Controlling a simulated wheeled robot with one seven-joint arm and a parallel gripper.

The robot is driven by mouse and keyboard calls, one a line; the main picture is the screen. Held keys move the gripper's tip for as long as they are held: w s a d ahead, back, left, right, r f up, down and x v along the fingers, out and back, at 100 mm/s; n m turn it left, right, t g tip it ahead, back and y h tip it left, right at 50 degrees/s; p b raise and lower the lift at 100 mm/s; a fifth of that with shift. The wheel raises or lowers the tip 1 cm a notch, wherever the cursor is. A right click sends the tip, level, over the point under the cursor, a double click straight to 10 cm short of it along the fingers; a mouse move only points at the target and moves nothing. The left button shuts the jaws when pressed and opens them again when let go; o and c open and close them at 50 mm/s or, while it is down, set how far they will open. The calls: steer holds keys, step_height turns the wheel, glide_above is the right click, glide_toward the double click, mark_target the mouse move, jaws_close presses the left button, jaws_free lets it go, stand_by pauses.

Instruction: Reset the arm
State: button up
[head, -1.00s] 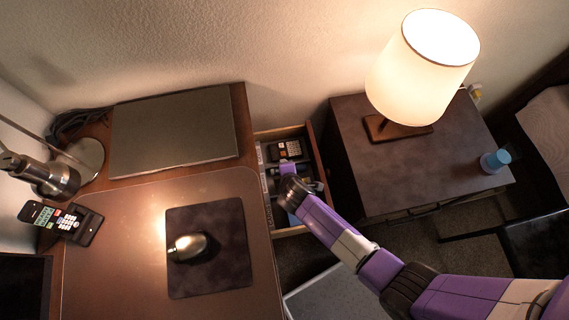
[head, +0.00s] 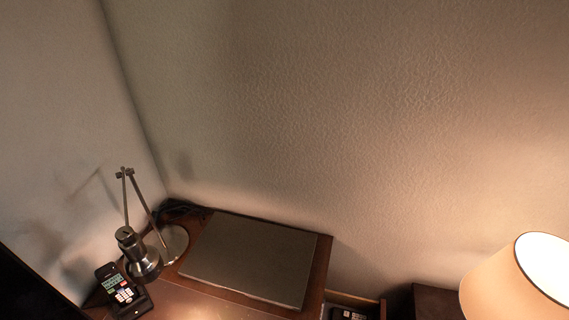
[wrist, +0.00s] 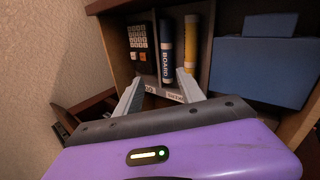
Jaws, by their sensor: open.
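My gripper (wrist: 158,92) shows in the wrist view, with two grey fingers spread apart and nothing between them. It is open in front of a drawer organizer (wrist: 208,40). Behind the fingers are a dark calculator (wrist: 138,45), a blue marker with lettering (wrist: 165,50) and a yellow marker (wrist: 191,40). A blue box (wrist: 262,72) lies in the right compartment. Whether the fingertips touch the organizer, I cannot tell. In the head view neither my arm nor my gripper shows. Only a corner of the open drawer (head: 368,301) shows there.
In the head view, the desk holds a grey flat panel (head: 250,262), a metal desk lamp (head: 143,262) and a phone in a stand (head: 124,290). A lit shaded lamp (head: 505,285) stands at the right. A bare wall (head: 330,120) fills most of that view.

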steer(key=w+d+r+n+t+h, duration=0.1)
steer(key=w+d+r+n+t, duration=0.15)
steer(key=r+n, duration=0.55)
steer(key=w+d+r+n+t+h, duration=0.1)
steer(key=d+r+n+t+h, duration=0.2)
steer(key=r+n, duration=0.5)
steer(key=s+r+n+t+y, duration=0.2)
steer(key=s+r+n+t, duration=0.4)
steer(key=r+n, duration=0.75)
steer(key=s+a+r+n+g+y, duration=0.1)
steer(key=s+r+n+g+y, duration=0.1)
steer(key=s+n, duration=0.9)
steer(key=s+a+r+n+g+y, duration=0.1)
steer(key=s+r+n+y, duration=0.1)
steer(key=s+n, duration=0.9)
steer(key=r+n, duration=0.1)
steer(key=n, duration=0.3)
steer(key=shift+a+r+g, duration=0.15)
steer(key=shift+g, duration=0.2)
steer(key=shift+n, duration=0.25)
